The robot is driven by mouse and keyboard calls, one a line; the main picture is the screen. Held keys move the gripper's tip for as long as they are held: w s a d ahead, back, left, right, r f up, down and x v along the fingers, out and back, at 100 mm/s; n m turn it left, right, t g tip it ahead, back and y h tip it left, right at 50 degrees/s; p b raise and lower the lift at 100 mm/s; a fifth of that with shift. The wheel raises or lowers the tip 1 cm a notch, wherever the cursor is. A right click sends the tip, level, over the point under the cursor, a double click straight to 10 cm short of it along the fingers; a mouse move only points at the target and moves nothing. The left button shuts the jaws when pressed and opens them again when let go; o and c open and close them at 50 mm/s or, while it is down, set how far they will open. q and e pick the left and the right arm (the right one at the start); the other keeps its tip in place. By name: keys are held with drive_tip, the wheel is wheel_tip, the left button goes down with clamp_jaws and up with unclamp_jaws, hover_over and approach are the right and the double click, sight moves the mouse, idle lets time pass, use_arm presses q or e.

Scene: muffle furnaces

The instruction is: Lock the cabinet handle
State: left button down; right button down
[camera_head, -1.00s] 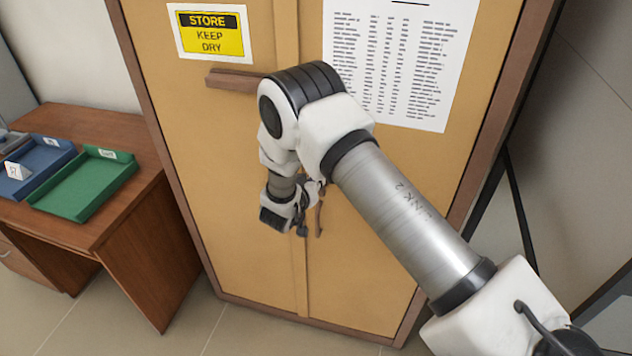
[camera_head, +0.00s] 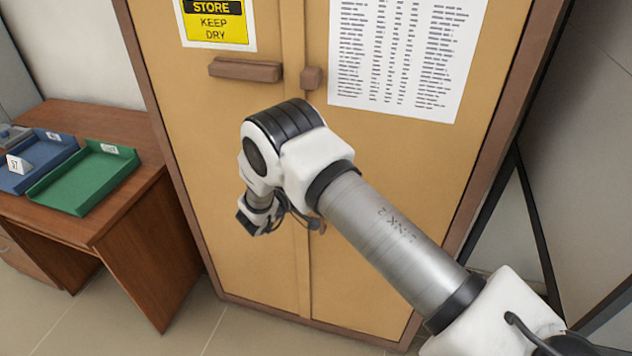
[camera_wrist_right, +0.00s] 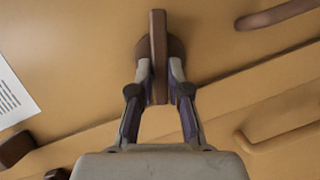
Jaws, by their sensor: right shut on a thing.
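The tan cabinet (camera_head: 370,170) stands upright ahead with both doors flush. My right arm reaches across its front in the head view and hides much of the middle. In the right wrist view, my right gripper (camera_wrist_right: 160,76) is shut on a brown bar-shaped handle (camera_wrist_right: 158,35), with one finger on each side. The handle has a rounded brown base behind it against the cabinet face. In the head view the fingers and most of the handle are hidden behind my wrist. My left gripper is not in view.
A brown wooden bar (camera_head: 245,70) and a small block (camera_head: 312,78) sit higher on the doors. A yellow sign (camera_head: 217,25) and a printed sheet (camera_head: 400,55) are on the front. A desk (camera_head: 120,235) with a green tray (camera_head: 85,180) and a blue tray (camera_head: 55,155) stands left.

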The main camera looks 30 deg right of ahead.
drive_tip(key=n+b, duration=0.1)
drive_tip(key=n+h+b, duration=0.1)
drive_tip(key=n, duration=0.1)
drive_tip(key=shift+f+h, duration=0.3)
drive_tip(key=shift+f, duration=0.05)
drive_tip(key=shift+n, duration=0.4)
drive_tip(key=c, duration=1.1)
unclamp_jaws()
drive_tip(key=shift+w, duration=0.1)
drive_tip(key=v, duration=1.2)
drive_tip(key=shift+f, duration=0.1)
